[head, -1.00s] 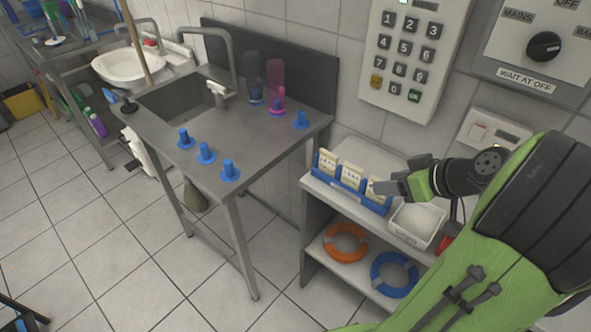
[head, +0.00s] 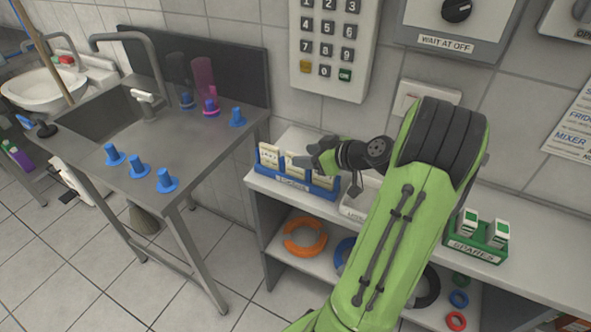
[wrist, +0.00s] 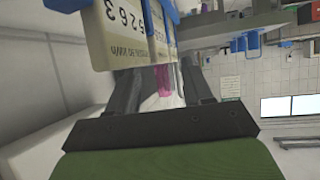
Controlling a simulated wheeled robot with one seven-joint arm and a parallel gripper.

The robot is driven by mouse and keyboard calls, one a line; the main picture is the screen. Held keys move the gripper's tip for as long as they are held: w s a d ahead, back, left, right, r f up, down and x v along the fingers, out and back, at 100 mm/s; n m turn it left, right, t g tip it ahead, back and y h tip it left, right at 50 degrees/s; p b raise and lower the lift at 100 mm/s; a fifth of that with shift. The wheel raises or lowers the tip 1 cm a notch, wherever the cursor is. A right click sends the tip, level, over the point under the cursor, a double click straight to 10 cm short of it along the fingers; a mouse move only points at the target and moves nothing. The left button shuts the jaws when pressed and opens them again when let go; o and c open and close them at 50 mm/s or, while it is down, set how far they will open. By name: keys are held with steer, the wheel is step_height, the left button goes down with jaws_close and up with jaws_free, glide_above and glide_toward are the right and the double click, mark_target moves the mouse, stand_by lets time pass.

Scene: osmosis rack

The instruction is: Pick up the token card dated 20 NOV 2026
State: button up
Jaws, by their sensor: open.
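Several cream token cards stand in a blue rack (head: 292,184) on the shelf top. The left card (head: 270,158) and middle card (head: 294,166) show in the head view, with dates too small to read. My arm hides the rack's right part. My gripper (head: 313,160) is at the rack's right half, close to the cards. In the wrist view my gripper (wrist: 160,84) is open, with its two fingers apart. A card (wrist: 122,32) fills the upper middle there, upside down with large digits; its date is not readable. Other cards line up behind it.
A white tray (head: 359,207) sits right of the rack, partly behind my arm. A green holder (head: 476,243) with boxes stands farther right. A keypad (head: 333,45) is on the wall above. The sink bench (head: 190,150) with blue pegs stands left.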

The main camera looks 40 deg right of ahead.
steer(key=x, duration=0.3)
steer(key=shift+w+f, duration=0.1)
steer(key=shift+w, duration=0.05)
steer(key=shift+c, duration=0.3)
jaws_close()
